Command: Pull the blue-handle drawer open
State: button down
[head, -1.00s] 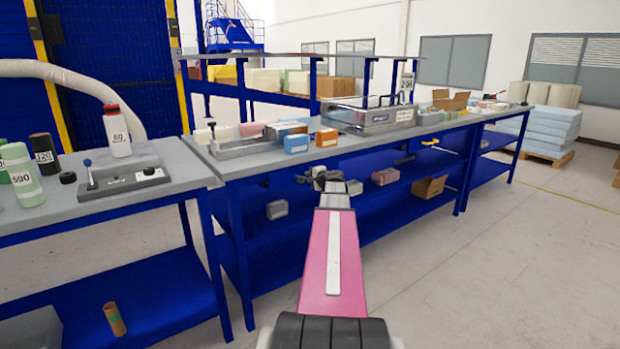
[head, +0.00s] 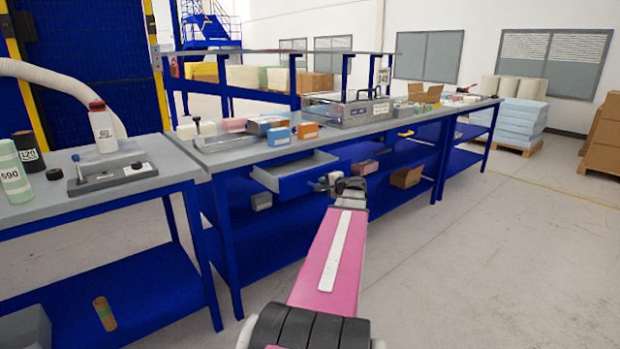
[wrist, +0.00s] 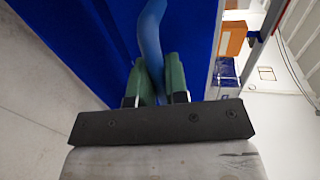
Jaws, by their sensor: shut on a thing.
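The blue drawer (head: 310,179) stands partly out from under the grey workbench top, with its pale grey inside showing from above and looking empty. My gripper (head: 326,182) is at the front of this drawer in the head view, where the handle is hidden or too small to make out. In the wrist view the curved blue handle (wrist: 152,40) runs down between the two green fingers of my gripper (wrist: 160,82). The fingers are shut on the handle. The blue drawer front (wrist: 90,35) fills the upper left of the wrist view.
On the workbench top (head: 233,163) stand a blue box (head: 278,136), an orange box (head: 308,130) and a metal case (head: 345,111). A yellow handle (head: 405,134) shows farther right under the bench. A lower blue shelf holds boxes. The floor in front is clear.

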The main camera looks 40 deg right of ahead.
jog(key=f+v, duration=0.1)
jog(key=v, duration=0.6)
jog(key=shift+s+f, duration=0.25)
jog(key=shift+s, duration=0.05)
jog(key=shift+d, duration=0.1)
jog(key=c, duration=1.1)
grip_release()
jog(key=shift+c, duration=0.2)
jog(key=v, duration=1)
jog(key=shift+s, duration=0.35)
jog(key=shift+s+d+r, duration=0.1)
